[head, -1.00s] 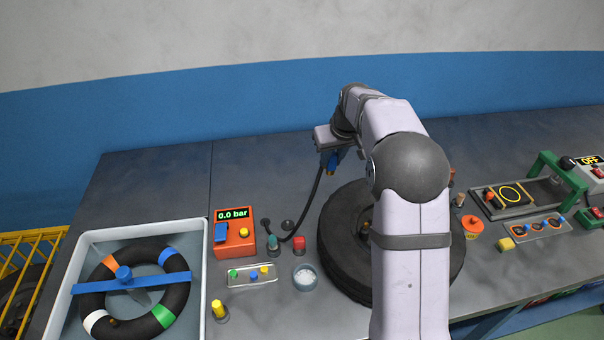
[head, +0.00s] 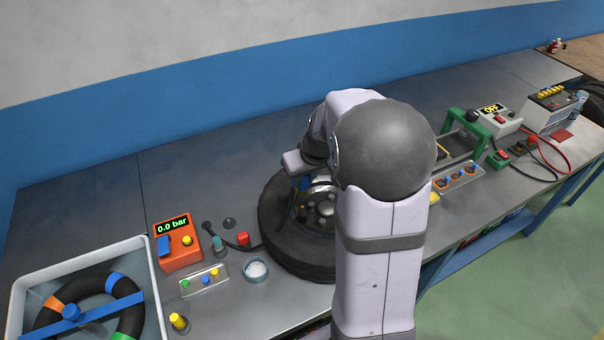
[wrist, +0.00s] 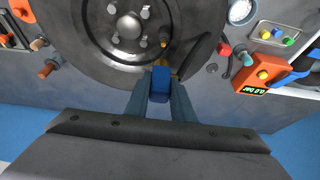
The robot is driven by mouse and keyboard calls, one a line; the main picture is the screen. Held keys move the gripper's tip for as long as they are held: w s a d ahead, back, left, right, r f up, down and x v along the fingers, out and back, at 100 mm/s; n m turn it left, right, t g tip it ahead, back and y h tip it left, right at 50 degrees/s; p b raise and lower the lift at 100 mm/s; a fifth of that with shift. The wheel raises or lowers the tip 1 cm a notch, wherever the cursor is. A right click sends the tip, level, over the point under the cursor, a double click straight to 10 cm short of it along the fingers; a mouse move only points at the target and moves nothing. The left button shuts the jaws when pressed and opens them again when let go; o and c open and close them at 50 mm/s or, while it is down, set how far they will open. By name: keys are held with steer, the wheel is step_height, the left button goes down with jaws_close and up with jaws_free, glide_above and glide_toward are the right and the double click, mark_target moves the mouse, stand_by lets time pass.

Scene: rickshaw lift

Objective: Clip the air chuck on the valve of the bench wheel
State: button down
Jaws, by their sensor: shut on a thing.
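The bench wheel, a black tyre (head: 277,232) with a grey metal hub (head: 322,205), lies flat on the bench, partly hidden by my arm. It fills the upper left of the wrist view (wrist: 85,50). My gripper (wrist: 160,92) is shut on the blue air chuck (wrist: 160,80), whose yellowish end points toward the wheel. In the head view the blue chuck (head: 305,183) shows over the wheel. A small brownish stub (wrist: 163,43), perhaps the valve, stands on the wheel just ahead of the chuck. They look apart, but the height between them is hard to tell.
The orange inflator box (head: 178,242) reads 0.0 bar, with a dark hose (head: 228,240) running toward the wheel. Bench behind is clear.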

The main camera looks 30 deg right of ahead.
mark_target(304, 189)
steer(key=shift+f, duration=0.15)
steer(key=shift+f+b, duration=1.75)
steer(key=shift+f, duration=0.4)
steer(key=shift+f+b, duration=1.55)
steer(key=shift+b, duration=0.1)
stand_by(2.0)
steer(key=shift+r+p, duration=0.3)
steer(key=shift+r, duration=0.05)
stand_by(0.4)
steer(key=shift+r, duration=0.4)
steer(key=shift+r+p, duration=0.3)
steer(key=shift+p, duration=0.2)
steer(key=shift+r, duration=0.3)
